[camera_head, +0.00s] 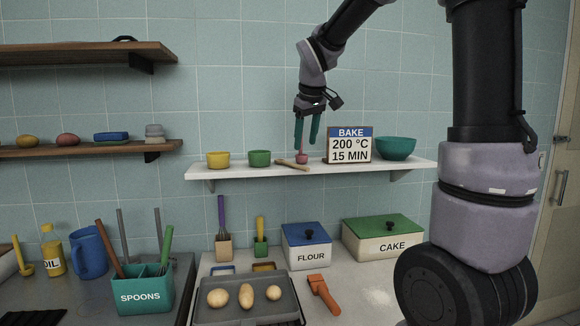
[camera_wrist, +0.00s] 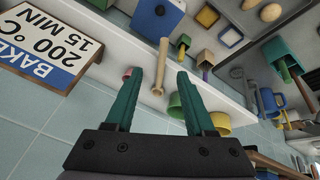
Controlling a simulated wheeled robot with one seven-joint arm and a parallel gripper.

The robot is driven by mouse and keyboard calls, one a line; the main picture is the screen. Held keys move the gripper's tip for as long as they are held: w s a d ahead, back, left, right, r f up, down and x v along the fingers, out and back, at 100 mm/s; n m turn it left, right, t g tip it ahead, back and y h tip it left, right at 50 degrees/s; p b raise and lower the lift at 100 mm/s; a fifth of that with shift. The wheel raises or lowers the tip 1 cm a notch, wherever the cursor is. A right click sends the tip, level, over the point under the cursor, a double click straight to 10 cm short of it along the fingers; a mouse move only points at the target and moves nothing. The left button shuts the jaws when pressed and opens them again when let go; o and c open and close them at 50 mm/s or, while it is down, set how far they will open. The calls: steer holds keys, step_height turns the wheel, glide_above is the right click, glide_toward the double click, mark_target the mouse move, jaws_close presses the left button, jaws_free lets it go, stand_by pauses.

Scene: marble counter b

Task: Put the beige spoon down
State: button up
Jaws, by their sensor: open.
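The beige spoon (camera_head: 291,165) lies on the white wall shelf (camera_head: 230,171), near the shelf's front edge. In the wrist view the spoon (camera_wrist: 162,62) shows between my two green fingers, apart from both. My gripper (camera_head: 306,143) is open, points down and is empty above the shelf, slightly right of and above the spoon. Its fingertips (camera_wrist: 159,74) are spread wide in the wrist view.
A small pink cup (camera_head: 302,158) stands beside the spoon, below my fingers. Yellow (camera_head: 218,160) and green (camera_head: 259,158) cups stand left. The BAKE sign (camera_head: 349,145) and teal bowl (camera_head: 396,148) stand right. Below are the egg tray (camera_head: 204,315) and canisters.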

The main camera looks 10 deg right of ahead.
mark_target(302, 167)
steer(key=x, duration=0.7)
steer(key=shift+a+f, duration=0.15)
steer(key=shift+f, duration=0.2)
jaws_close()
